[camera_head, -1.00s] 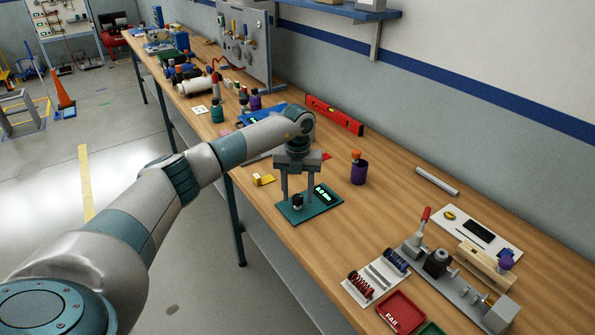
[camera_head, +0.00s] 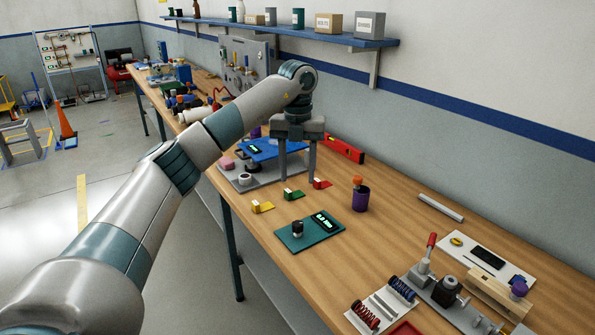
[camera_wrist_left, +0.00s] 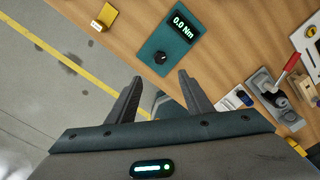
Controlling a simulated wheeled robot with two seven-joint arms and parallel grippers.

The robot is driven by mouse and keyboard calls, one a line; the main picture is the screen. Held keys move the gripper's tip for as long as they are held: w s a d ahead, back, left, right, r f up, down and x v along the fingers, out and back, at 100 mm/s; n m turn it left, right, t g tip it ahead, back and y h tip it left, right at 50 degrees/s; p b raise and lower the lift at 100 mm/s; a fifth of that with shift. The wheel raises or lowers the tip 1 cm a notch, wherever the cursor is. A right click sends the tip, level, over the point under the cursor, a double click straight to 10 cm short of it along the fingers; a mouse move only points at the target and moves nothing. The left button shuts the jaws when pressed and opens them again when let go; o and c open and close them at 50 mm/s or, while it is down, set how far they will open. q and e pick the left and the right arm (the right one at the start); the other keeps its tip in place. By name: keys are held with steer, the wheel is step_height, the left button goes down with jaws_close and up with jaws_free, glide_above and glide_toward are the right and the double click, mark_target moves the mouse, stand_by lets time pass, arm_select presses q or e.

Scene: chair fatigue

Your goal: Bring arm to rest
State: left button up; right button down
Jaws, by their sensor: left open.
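My left gripper (camera_head: 297,180) hangs from my arm in the head view, above the wooden workbench (camera_head: 385,230). Its fingers point down and are apart, with nothing between them. In the left wrist view the open fingers (camera_wrist_left: 155,92) also show empty. A teal torque tester (camera_head: 312,229) with a black knob and lit display lies on the bench, in front of the gripper and apart from it. In the left wrist view the tester (camera_wrist_left: 170,40) reads 0.0 Nm. My right gripper is not in view.
Yellow (camera_head: 263,207), green (camera_head: 292,195) and red (camera_head: 320,184) blocks lie near the tester. A lever fixture (camera_head: 447,290) and springs (camera_head: 366,313) are at lower right. A blue shelf (camera_head: 290,31) runs along the wall.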

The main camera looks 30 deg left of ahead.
arm_select(q)
steer(key=shift+r, duration=0.7)
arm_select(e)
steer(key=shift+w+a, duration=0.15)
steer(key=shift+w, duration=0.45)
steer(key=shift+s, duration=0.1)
